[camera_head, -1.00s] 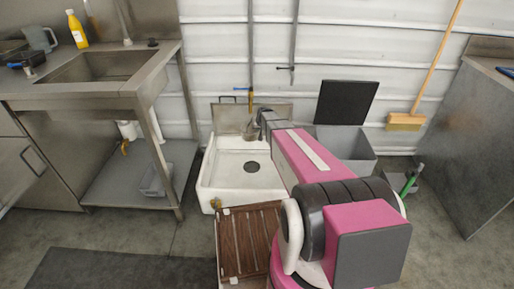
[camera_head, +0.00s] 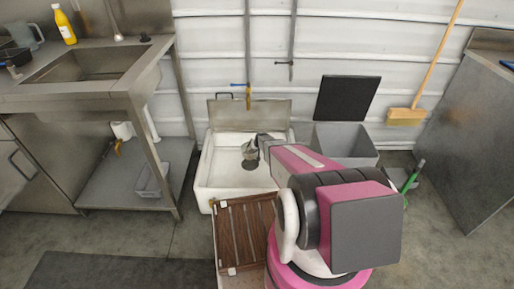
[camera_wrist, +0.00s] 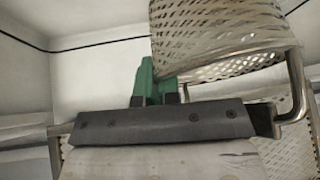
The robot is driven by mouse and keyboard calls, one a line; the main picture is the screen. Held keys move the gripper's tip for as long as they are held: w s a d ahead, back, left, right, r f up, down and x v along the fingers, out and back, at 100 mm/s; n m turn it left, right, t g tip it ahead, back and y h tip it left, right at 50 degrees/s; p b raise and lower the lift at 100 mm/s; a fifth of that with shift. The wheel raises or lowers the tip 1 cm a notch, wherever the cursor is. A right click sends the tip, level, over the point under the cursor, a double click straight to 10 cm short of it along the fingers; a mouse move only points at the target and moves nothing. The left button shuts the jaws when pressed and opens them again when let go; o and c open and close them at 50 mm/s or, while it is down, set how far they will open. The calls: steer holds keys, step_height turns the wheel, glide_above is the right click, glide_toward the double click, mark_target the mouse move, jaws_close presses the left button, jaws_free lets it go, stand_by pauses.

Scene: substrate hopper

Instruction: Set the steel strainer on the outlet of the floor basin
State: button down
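The white floor basin (camera_head: 203,178) stands on the floor against the wall. Its outlet (camera_head: 250,164) is a dark round spot in the basin floor. The steel strainer (camera_head: 249,150) is a small grey shape just above and behind the outlet in the head view, partly overlapping it. In the wrist view the strainer (camera_wrist: 215,35) is a perforated metal cup with a bent rod at the right. My gripper (camera_wrist: 155,88) has its green fingers close together against the strainer and appears shut on it. The exact grip point and any contact with the basin are hidden.
A slatted brown wooden rack (camera_head: 245,232) stands in front of the basin. A grey bin (camera_head: 345,147) with a raised black lid (camera_head: 347,98) is to the right. A steel sink bench (camera_head: 130,88) is at the left. A metal panel (camera_head: 270,111) rises behind the basin.

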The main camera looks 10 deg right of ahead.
steer(key=shift+f, duration=2.9)
steer(key=shift+f, duration=0.1)
steer(key=shift+f, duration=0.6)
steer(key=shift+f, duration=0.2)
steer(key=shift+f, duration=0.4)
steer(key=c, duration=1.3)
jaws_free()
steer(key=shift+o, duration=0.2)
steer(key=shift+s, duration=0.1)
